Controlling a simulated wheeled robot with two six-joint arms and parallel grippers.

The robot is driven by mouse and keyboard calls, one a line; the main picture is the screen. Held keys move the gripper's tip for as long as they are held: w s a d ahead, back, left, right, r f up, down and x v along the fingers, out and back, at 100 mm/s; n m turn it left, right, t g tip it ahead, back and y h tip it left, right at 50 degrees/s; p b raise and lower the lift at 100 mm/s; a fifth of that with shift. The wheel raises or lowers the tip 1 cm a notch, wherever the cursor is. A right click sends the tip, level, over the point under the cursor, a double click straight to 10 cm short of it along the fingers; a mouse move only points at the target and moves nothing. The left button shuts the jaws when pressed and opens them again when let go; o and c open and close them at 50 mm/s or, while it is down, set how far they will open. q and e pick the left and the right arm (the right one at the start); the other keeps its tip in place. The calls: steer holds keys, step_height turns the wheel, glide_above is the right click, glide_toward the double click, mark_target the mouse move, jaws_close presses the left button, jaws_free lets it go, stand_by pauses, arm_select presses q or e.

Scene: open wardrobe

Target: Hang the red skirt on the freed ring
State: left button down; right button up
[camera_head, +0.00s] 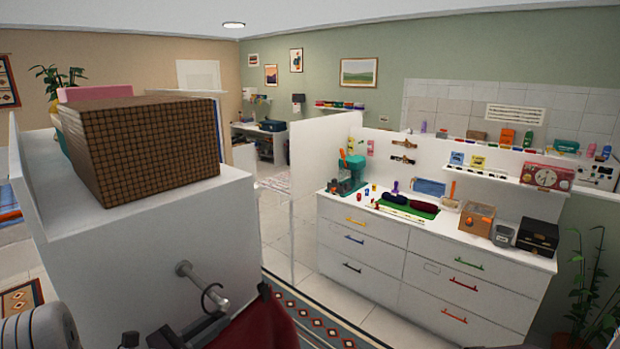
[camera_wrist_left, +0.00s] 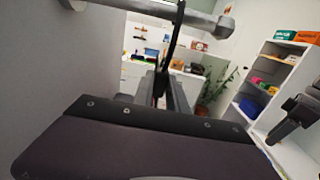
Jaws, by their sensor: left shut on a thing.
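The red skirt (camera_head: 255,328) shows as dark red cloth at the bottom of the head view, partly cut off by the frame edge. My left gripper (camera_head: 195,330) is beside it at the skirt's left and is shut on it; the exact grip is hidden. The dark ring (camera_head: 212,296) hangs at the end of a grey rod (camera_head: 190,272) on the white wardrobe side, just above the gripper. In the left wrist view the rod (camera_wrist_left: 150,9) crosses the top. A dark strip (camera_wrist_left: 172,55) runs down from it towards the gripper's fingers (camera_wrist_left: 162,90). My right gripper is not clearly seen.
The white wardrobe (camera_head: 110,265) carries a brown woven box (camera_head: 140,150) on top. A white drawer unit (camera_head: 400,265) stands beyond to the right, its top full of small items. Plants and a patterned rug (camera_head: 315,320) are nearby.

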arm_select(q)
steer(key=shift+a+r+p, duration=0.1)
steer(key=shift+r+p, duration=0.8)
steer(key=shift+r, duration=0.05)
steer(key=shift+r+p, duration=0.8)
steer(key=shift+r, duration=0.25)
